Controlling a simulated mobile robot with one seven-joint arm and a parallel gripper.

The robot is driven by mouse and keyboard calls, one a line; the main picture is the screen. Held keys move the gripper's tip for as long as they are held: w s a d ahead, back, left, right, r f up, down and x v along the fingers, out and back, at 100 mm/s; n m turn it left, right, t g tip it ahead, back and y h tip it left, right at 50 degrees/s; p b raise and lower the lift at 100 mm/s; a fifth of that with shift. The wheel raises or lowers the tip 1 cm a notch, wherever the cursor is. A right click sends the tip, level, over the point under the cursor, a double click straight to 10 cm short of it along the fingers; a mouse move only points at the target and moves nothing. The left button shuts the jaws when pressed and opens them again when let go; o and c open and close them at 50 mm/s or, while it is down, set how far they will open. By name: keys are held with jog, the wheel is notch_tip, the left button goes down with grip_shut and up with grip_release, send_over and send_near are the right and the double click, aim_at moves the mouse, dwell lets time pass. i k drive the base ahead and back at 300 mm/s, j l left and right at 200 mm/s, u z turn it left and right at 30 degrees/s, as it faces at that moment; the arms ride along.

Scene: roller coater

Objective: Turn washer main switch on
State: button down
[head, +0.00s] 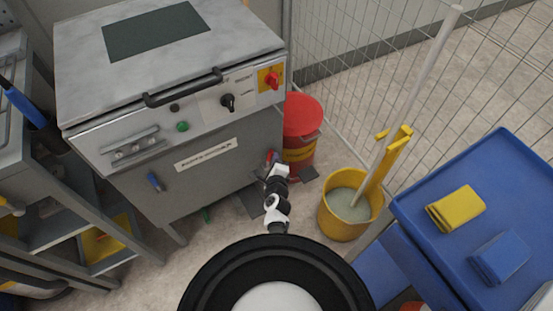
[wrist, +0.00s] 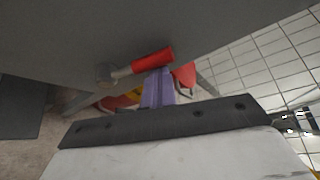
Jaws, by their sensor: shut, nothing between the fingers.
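The washer (head: 240,150) is a grey metal cabinet at the left in the head view, with a slanted control strip along its front top. The main switch (head: 271,79), a red rotary knob on a yellow plate, sits at the strip's right end. Its exact setting is too small to tell. My gripper (head: 276,160) is low in front of the washer's right front, well below the switch. In the wrist view my gripper (wrist: 157,88) shows as shut lilac fingers with nothing held, close to a red-handled valve (wrist: 153,61). Whether they touch is unclear. The switch is not identifiable in the wrist view.
A black knob (head: 228,102), green button (head: 182,126) and black lid handle (head: 183,89) are left of the switch. A red barrel (head: 302,115), yellow mop bucket (head: 347,225) and wire fence (head: 340,60) stand right. A blue cart (head: 500,210) is at far right.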

aim_at(271, 79)
jog(key=k, duration=0.85)
